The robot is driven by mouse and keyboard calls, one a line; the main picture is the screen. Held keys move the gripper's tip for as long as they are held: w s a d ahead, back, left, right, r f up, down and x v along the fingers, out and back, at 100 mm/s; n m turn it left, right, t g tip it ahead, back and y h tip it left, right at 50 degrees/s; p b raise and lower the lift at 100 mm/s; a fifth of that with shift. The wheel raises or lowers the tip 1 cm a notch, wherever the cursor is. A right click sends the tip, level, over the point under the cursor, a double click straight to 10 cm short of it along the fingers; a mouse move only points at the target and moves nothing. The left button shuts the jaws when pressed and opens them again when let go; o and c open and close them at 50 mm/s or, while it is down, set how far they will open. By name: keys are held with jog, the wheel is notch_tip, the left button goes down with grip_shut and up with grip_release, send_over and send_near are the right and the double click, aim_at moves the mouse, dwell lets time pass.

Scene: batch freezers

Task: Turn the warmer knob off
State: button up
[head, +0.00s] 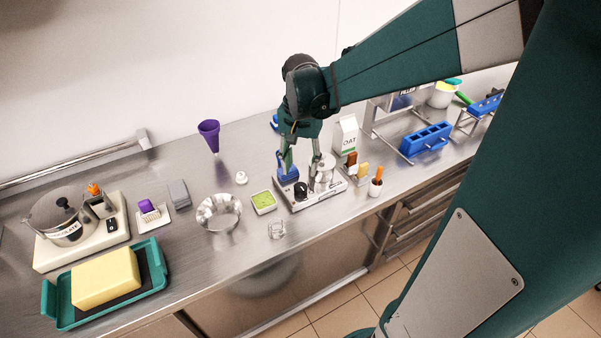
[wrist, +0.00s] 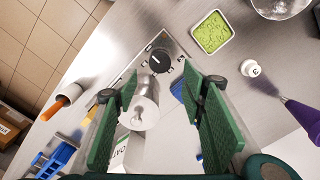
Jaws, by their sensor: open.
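A silver warmer (head: 318,200) stands near the middle of the counter and carries a small metal pot (head: 325,171). Its round black knob (head: 301,190) is on the left end of its top. In the wrist view the knob (wrist: 160,60) shows a white pointer line and marks around it. My gripper (head: 300,160) is open above the warmer, fingers pointing down. In the wrist view the fingertips (wrist: 160,76) frame the plate just short of the knob, with the pot (wrist: 140,112) between the fingers. I cannot tell whether they touch anything.
A tray of green bits (head: 263,201) and a steel bowl (head: 218,212) stand left of the warmer. A milk-type carton (head: 346,134) stands behind it. A cream unit with a chocolate pot (head: 62,222) and a black knob stands far left.

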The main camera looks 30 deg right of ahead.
jog(key=shift+r, duration=1.45)
jog(key=shift+a, duration=0.1)
jog(key=s+a+r+n+t, duration=0.3)
jog(key=s+a+n, duration=0.1)
jog(key=s+a, duration=0.2)
jog(key=s+a+r+n+t, duration=0.3)
jog(key=s+a+n+t, duration=0.1)
jog(key=s, duration=0.4)
jog(key=shift+a+n, duration=0.6)
jog(key=shift+a, duration=0.3)
jog(key=shift+s, duration=0.1)
